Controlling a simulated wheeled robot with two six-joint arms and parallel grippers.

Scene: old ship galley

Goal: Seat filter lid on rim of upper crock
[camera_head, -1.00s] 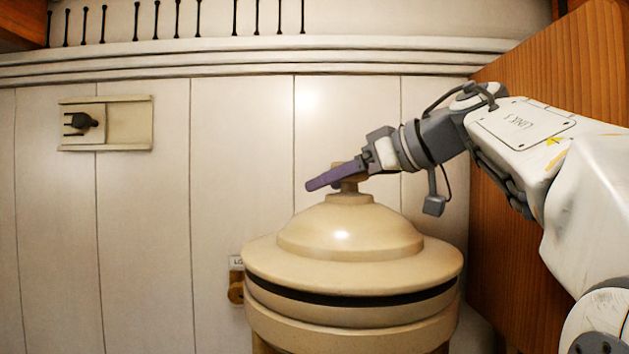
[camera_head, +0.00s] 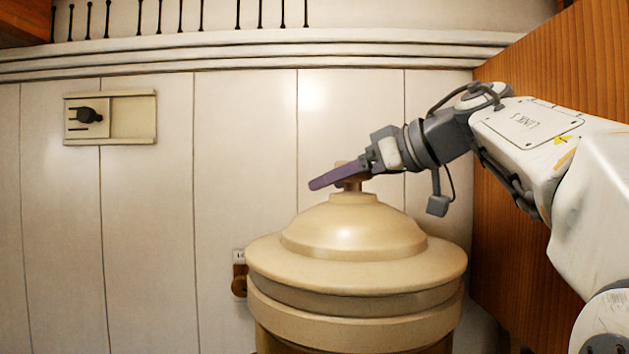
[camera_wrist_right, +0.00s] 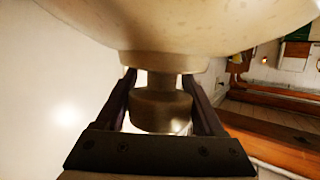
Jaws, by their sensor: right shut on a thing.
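The cream filter lid (camera_head: 355,243), domed with a wide flat brim, is level over the upper crock (camera_head: 355,325) in the head view. My right gripper (camera_head: 335,178) is shut on the lid's knob (camera_head: 352,186). In the right wrist view the purple-dark fingers (camera_wrist_right: 162,105) stand on either side of the knob, below the lid's surface (camera_wrist_right: 180,25) in that picture. My left gripper is not in view.
A wooden panel (camera_head: 545,70) stands to the right, behind my right arm. A small fitting with a brown knob (camera_head: 239,280) is on the wall just left of the crock. A cream wall fixture (camera_head: 130,118) is at upper left. The left side is free.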

